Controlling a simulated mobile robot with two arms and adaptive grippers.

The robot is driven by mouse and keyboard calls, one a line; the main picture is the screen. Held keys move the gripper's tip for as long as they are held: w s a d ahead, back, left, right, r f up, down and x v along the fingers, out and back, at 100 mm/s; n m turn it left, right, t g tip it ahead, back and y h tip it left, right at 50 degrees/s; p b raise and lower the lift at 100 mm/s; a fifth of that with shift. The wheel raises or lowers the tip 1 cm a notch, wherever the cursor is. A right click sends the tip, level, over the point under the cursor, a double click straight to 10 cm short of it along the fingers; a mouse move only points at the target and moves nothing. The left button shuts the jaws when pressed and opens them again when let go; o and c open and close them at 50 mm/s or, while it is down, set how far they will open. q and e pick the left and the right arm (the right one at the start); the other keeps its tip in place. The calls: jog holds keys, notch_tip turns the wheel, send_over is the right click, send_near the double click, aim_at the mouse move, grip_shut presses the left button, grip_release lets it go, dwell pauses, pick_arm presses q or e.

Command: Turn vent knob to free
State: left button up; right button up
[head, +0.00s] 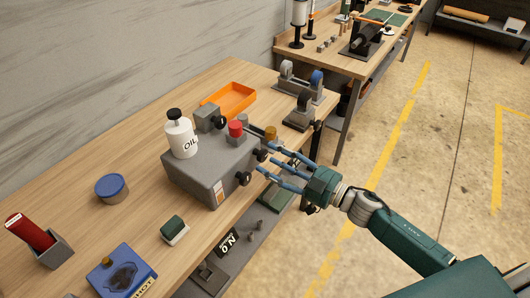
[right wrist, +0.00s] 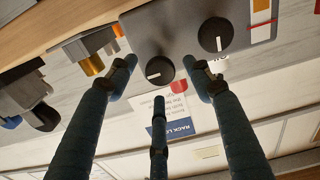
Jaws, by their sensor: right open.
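A grey tray cleaner box (head: 207,172) sits on the wooden bench with two black knobs on its front face. The near knob (head: 243,178) is beside an orange and white label; in the right wrist view this knob (right wrist: 215,34) has an upright white mark. The far knob (head: 261,155) shows in the right wrist view (right wrist: 160,70) with a nearly level white mark. I cannot read which is the vent knob. My right gripper (head: 268,158) is open and empty, its blue fingers spread in front of the far knob. Contact is not clear. My left gripper is out of view.
A white oil bottle (head: 181,138), red button (head: 236,129) and grey block sit on the box. An orange tray (head: 229,99) is behind it. A green-topped block (head: 174,229) and blue-lidded tin (head: 112,188) lie left. Open floor lies right.

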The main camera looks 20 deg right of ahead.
aim_at(265, 157)
jog(key=shift+x, duration=1.65)
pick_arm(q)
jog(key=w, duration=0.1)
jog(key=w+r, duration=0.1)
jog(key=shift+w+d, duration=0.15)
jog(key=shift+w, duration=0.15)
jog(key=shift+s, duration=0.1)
pick_arm(e)
jog(key=shift+c, duration=0.2)
jog(key=c, duration=1.1)
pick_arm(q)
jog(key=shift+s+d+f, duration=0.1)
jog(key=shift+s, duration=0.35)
